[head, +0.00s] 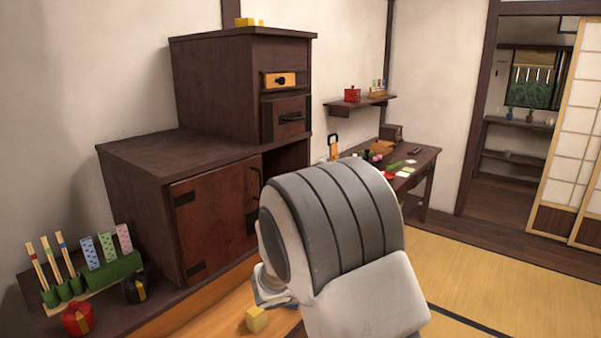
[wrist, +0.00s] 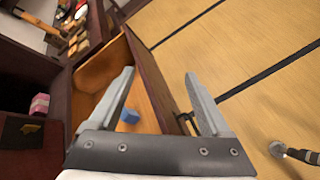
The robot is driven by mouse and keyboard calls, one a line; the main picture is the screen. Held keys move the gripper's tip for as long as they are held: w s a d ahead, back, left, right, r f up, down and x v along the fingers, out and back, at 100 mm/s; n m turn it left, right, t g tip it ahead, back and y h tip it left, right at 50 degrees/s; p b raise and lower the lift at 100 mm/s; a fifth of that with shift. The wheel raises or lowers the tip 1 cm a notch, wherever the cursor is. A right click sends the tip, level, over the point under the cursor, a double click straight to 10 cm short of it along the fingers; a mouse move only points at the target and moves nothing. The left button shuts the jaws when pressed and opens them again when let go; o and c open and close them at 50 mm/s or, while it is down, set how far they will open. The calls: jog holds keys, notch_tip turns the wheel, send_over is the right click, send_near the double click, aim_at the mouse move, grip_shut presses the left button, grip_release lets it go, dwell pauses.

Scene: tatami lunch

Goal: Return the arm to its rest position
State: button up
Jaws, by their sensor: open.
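My gripper (wrist: 159,76) is open in the wrist view, with two grey fingers spread apart and nothing between them. It is over an open wooden drawer (wrist: 150,85), whose dark front and handle (wrist: 184,121) show to the right. A blue cube (wrist: 129,116) lies in the drawer, near the base of the left finger in the picture. In the head view, my white and grey arm stands in front and hides most of the gripper. The orange-brown drawer floor (head: 205,308) shows low in the picture, with a yellow cube (head: 257,319) on it.
A dark cabinet (head: 140,165) with a red-brown door (head: 215,210) stands at the left. A rack (head: 98,282) and a red container (head: 77,318) are at the lower left. A cluttered low table (head: 415,162) stands behind my arm. Tatami (head: 480,275) at the right is clear.

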jog(key=s+d+r+m+g+y+b, duration=0.1)
jog(key=s+d+r+m+g, duration=0.15)
jog(key=s+d+m, duration=0.35)
jog(key=s+d+r+m+g+y+b, duration=0.1)
jog(key=s+d+r+m+g+b, duration=0.2)
jog(key=s, duration=0.5)
jog(key=s+a+r+m+t+y+b, duration=0.1)
jog(key=s+m+y, duration=0.2)
jog(key=s+m, duration=0.35)
jog(key=s+a+r+m+t+y+b, duration=0.1)
jog(key=s+a+m+t+y+b, duration=0.2)
jog(key=s, duration=0.7)
notch_tip(320, 180, up, 18)
jog(key=m+g+p, duration=0.1)
jog(key=p, duration=1.8)
jog(key=shift+s+d+f, duration=0.15)
jog(key=shift+s+d, duration=0.2)
jog(key=shift+d, duration=0.1)
jog(key=shift+m, duration=0.25)
